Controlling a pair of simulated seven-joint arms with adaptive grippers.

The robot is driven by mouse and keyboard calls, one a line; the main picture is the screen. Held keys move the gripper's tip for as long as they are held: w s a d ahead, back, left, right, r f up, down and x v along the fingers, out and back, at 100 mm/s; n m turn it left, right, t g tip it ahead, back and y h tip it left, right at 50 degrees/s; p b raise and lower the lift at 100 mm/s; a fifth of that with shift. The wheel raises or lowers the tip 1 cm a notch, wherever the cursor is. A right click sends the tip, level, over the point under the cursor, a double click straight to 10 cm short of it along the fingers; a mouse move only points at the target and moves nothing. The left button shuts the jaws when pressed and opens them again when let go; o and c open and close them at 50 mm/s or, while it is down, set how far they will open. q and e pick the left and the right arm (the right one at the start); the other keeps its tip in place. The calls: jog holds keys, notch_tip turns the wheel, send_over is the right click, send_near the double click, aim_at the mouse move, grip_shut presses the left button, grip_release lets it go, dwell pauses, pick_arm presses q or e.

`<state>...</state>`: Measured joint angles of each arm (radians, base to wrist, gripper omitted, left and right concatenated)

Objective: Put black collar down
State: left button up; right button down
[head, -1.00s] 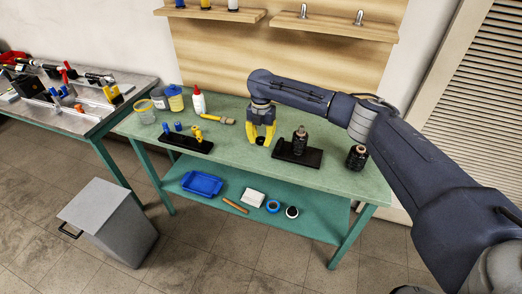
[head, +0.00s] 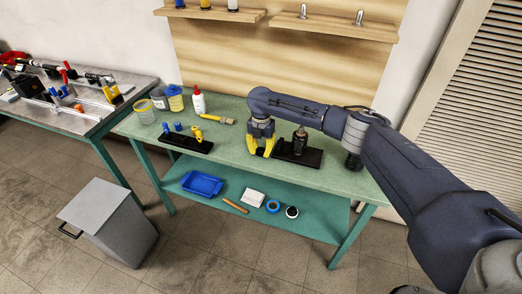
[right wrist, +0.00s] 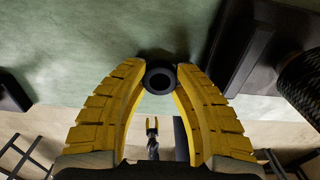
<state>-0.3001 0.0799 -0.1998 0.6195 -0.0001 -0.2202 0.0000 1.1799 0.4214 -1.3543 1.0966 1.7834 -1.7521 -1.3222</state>
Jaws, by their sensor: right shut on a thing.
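The black collar (right wrist: 159,78) is a small dark ring between the yellow fingertips of my right gripper (head: 262,149), which is shut on it. In the head view the collar is mostly hidden by the fingers. The gripper is low over the green bench (head: 230,160), just left of a black base (head: 305,161) with a dark spool (head: 300,140). I cannot tell whether the collar touches the bench.
A second black base (head: 182,143) with blue and yellow pieces stands at the left of the bench. A brush (head: 217,119), a white bottle (head: 198,102) and tubs (head: 175,98) are behind it. Another dark spool (head: 353,162) is partly hidden by my right arm. Bench space left of the gripper is clear.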

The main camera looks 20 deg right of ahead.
jog(key=shift+f, duration=0.1)
jog(key=c, duration=1.3)
grip_release()
jog(key=shift+c, duration=0.2)
